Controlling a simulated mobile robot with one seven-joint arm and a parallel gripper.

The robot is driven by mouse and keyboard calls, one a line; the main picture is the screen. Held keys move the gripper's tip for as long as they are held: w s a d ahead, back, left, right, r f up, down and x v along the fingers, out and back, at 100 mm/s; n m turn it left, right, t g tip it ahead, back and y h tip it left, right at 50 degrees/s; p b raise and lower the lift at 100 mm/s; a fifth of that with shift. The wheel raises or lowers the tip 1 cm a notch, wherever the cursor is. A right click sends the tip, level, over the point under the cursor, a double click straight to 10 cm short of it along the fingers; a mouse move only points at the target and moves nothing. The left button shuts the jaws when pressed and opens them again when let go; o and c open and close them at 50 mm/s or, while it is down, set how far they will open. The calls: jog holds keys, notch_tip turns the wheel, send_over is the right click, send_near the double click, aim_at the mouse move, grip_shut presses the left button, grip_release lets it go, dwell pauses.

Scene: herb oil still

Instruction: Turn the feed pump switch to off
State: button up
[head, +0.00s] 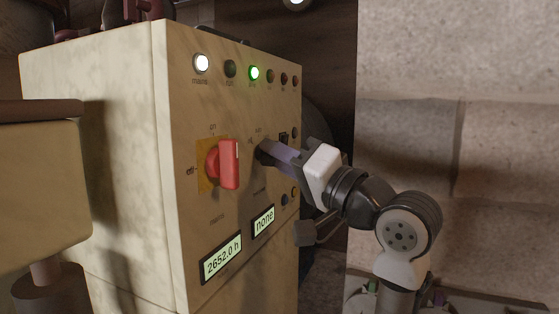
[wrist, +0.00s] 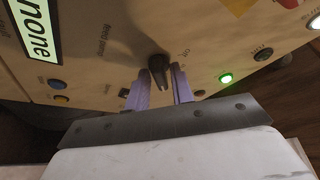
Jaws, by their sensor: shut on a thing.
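The feed pump switch is a small dark knob (wrist: 158,63) on the cream control panel (head: 180,120), with "feed pump" printed beside it in the wrist view. My gripper (head: 268,152) reaches in from the right. In the wrist view its two purple fingers (wrist: 161,80) stand on either side of the knob and are shut on it. In the head view the fingers hide most of the knob. Small position marks show near the knob, but I cannot read clearly which one it points to.
A large red rotary switch (head: 229,163) on a yellow plate (head: 206,180) sits left of my gripper. Above are several lamps; a white one (head: 202,62) and a green one (head: 254,73) are lit. Below are displays reading "2652.0 h" (head: 222,257) and "none" (head: 263,221). A stone wall (head: 460,80) stands right.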

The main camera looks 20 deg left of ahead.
jog(key=shift+w+n+g+b, duration=0.15)
jog(key=shift+n+g+b, duration=1.5)
jog(key=shift+n, duration=2.95)
jog(key=shift+w+n+g+b, duration=0.2)
jog(key=shift+n+g+b, duration=0.6)
jog(key=shift+n+g, duration=2.8)
jog(key=shift+w+n+g+b, duration=0.15)
jog(key=shift+n+g+b, duration=1)
jog(key=shift+n, duration=4.45)
jog(key=o, duration=0.7)
jog(key=shift+d, duration=0.1)
jog(key=b+v, duration=0.3)
jog(key=v, duration=1)
jog(key=shift+d, duration=0.35)
